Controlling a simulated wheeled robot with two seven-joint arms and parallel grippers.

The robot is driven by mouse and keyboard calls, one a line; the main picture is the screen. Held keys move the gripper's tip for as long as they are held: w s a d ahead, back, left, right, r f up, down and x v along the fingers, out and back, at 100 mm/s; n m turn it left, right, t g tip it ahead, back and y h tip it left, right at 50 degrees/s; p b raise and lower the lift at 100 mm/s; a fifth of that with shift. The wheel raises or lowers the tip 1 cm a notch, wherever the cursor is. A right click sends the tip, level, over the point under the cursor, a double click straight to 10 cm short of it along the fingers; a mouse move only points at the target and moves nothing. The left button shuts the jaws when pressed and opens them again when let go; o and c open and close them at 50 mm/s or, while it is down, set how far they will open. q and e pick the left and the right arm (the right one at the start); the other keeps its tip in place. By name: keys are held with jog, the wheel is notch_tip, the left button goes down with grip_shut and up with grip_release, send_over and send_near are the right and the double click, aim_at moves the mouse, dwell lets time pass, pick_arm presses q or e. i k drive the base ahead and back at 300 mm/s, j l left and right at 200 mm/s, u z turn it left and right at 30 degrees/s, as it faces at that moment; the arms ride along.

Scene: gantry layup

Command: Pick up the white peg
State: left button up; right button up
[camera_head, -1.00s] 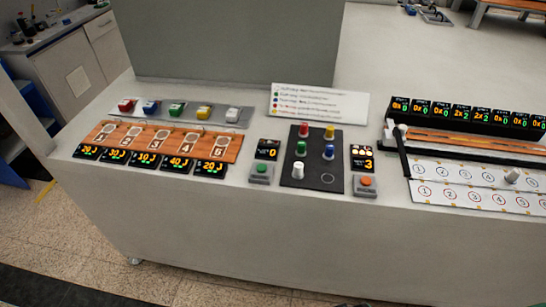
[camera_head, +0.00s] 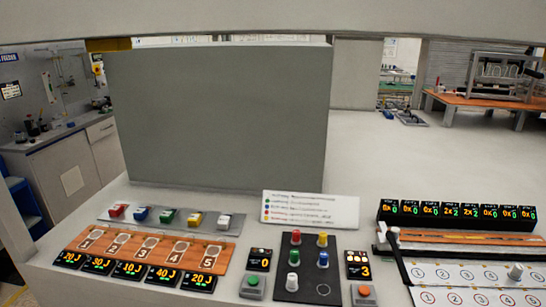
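A white peg (camera_head: 292,282) stands upright in the front left spot of a black peg board (camera_head: 308,262) on the bench. Neither of my grippers shows in the head view.
An orange board with numbered round slots (camera_head: 148,248) and displays lies at the left. A row of coloured blocks is behind it. Buttons (camera_head: 252,281) flank the peg board. A tall grey panel (camera_head: 220,115) stands behind, with a white legend card (camera_head: 310,209) before it.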

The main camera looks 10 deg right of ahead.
aim_at(516, 273)
jog(key=z, duration=1.9)
jog(key=i+j+z, duration=0.1)
jog(key=z, duration=0.15)
jog(key=i, duration=0.05)
